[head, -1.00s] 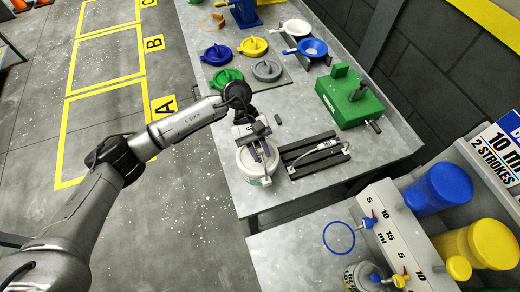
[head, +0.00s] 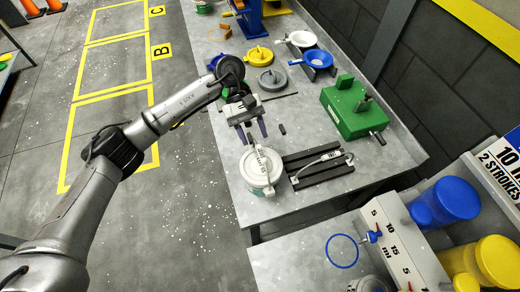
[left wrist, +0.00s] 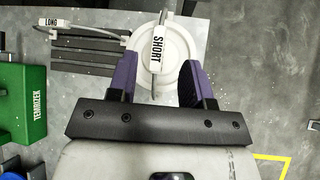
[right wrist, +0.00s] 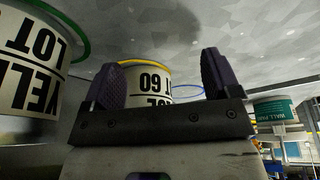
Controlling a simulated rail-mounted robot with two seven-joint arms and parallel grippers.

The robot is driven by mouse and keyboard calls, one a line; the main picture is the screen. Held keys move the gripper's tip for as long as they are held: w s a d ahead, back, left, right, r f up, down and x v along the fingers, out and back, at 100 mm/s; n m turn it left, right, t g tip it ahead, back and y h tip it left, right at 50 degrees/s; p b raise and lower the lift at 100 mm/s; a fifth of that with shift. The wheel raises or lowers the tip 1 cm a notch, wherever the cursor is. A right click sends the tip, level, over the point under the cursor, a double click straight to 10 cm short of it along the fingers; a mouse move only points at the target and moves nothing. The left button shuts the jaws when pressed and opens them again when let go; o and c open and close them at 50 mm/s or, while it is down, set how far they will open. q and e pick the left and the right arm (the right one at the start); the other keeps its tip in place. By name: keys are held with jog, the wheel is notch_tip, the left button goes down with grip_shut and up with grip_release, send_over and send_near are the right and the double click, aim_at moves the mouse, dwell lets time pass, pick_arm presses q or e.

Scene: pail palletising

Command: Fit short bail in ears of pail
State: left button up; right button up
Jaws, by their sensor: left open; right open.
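The white pail (head: 263,183) stands on the near end of the grey bench, its lid on. The bail tagged SHORT (left wrist: 158,45) lies across the lid in the left wrist view; its white tag (head: 262,158) also shows in the head view. I cannot tell whether its ends sit in the ears. My left gripper (head: 251,132) is open and empty, just behind the pail and apart from it. The fingers (left wrist: 160,78) show to either side of the bail's line. My right gripper (right wrist: 162,78) is open and empty, near other labelled pails.
The bail tagged LONG (head: 322,160) lies on a dark slatted rack right of the pail. A green machine (head: 352,108) stands behind it. Coloured lids, including a grey one (head: 272,79), lie farther back. In the right wrist view, a yellow-rimmed pail (right wrist: 150,82) and a green-rimmed pail (right wrist: 35,60) stand close.

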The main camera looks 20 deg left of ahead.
pick_arm(q)
jog(key=shift+v, duration=2.9)
